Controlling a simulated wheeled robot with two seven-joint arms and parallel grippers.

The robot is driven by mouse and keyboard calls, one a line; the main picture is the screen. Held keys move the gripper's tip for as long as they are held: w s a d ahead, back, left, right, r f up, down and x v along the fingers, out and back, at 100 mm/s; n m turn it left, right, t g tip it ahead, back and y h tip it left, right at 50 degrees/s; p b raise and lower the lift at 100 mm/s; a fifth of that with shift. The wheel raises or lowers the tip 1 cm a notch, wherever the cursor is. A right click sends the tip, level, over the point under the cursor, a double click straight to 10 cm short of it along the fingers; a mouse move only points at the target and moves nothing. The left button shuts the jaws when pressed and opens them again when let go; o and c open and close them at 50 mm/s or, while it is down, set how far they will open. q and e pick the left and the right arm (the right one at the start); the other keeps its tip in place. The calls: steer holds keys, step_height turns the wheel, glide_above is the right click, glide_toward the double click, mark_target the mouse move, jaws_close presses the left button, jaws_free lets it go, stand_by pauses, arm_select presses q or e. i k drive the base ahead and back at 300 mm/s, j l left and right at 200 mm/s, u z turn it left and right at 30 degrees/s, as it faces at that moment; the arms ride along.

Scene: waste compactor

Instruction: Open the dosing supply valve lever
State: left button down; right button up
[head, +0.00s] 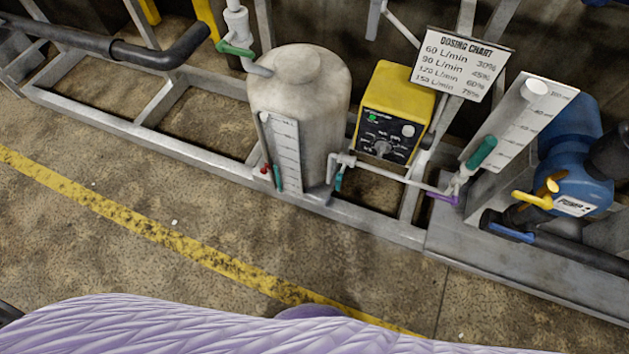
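Several valve levers show in the head view, and none has a readable label saying dosing supply. A small teal lever (338,182) points down at the white outlet fitting beside the pale tank (298,95). A thin white pipe (395,177) runs right from that fitting to a valve with a larger teal handle (482,152), tilted up to the right, and a purple lever (442,199). A green lever (235,48) lies across the pipe above the tank. Neither gripper is in view.
A yellow dosing controller (396,112) stands right of the tank, below a dosing chart (463,65). A blue pump (575,165) with a yellow lever (533,200) and blue lever (511,232) is at right. A metal frame rail (385,227) borders the open floor in front.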

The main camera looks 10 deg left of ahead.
mark_target(339, 176)
steer(key=i+j+z, duration=0.2)
steer(key=j, duration=0.25)
steer(key=i+j+z, duration=0.15)
steer(key=j, duration=0.3)
steer(key=j+z, duration=0.2)
steer(key=j, duration=0.25)
steer(key=i, duration=0.05)
